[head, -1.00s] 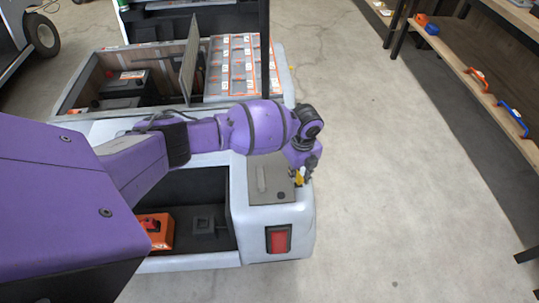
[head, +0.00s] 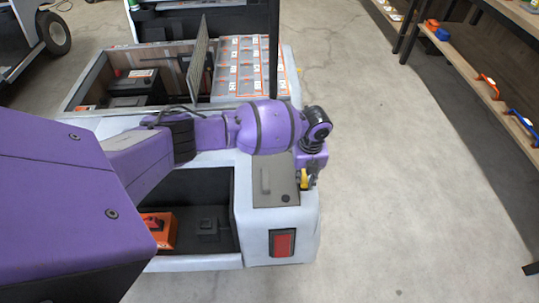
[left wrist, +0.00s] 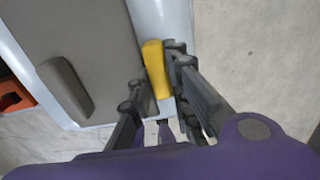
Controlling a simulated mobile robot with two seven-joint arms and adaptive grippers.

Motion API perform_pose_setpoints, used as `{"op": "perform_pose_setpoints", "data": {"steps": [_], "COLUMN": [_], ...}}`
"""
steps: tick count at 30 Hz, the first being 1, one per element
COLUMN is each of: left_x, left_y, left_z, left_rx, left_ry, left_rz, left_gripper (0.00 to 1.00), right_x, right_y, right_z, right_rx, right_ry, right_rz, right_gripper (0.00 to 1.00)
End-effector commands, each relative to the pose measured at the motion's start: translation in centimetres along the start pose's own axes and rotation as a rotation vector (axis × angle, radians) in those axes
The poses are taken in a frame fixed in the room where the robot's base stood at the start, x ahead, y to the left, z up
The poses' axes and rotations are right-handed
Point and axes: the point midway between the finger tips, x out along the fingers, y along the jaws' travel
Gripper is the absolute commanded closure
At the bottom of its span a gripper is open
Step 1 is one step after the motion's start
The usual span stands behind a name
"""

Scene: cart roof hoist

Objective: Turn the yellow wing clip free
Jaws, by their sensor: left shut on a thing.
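The yellow wing clip (left wrist: 155,68) sits at the right edge of a grey cover panel on the cart's white corner. In the left wrist view it lies between the fingers of my left gripper (left wrist: 155,85), which is shut on it. In the head view the clip (head: 304,178) is a small yellow patch beside the panel, partly hidden by my left gripper (head: 310,177). The grey panel (head: 270,182) lies flat with a raised handle; it also shows in the left wrist view (left wrist: 85,35). My right gripper is not in view.
An open bay left of the panel holds an orange box (head: 160,229). A red tail light (head: 282,243) is on the cart's end. Batteries and a grey cell block (head: 240,65) sit behind. Floor to the right is clear up to a wooden shelf (head: 485,75).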

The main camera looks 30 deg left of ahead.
Motion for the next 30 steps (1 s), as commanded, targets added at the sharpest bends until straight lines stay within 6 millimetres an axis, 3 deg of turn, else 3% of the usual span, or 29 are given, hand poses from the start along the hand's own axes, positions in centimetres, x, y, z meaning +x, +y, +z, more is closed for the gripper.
{"op": "perform_pose_setpoints", "data": {"steps": [6, 7, 11, 22, 26, 30], "left_x": [-0.1, -0.1, -0.2, -0.7, -2.6, -5.7], "left_y": [-0.1, -0.1, -0.2, -0.2, -0.2, -0.2], "left_z": [0.0, 0.0, 0.1, 0.2, 0.2, 0.2], "left_rx": [0.005, 0.005, 0.004, 0.003, 0.004, 0.004], "left_ry": [-0.002, -0.002, -0.002, -0.004, -0.006, -0.007], "left_rz": [-0.001, -0.001, -0.001, -0.003, -0.004, -0.005], "left_gripper": [1.0, 0.79, 0.64, 0.64, 0.64, 0.64], "right_x": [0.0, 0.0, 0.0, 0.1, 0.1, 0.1], "right_y": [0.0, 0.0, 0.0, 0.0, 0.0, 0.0], "right_z": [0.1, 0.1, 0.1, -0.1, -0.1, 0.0], "right_rx": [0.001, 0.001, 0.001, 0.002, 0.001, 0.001], "right_ry": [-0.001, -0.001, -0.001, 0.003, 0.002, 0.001], "right_rz": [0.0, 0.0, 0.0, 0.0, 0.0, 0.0], "right_gripper": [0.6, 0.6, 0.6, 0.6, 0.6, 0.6]}}
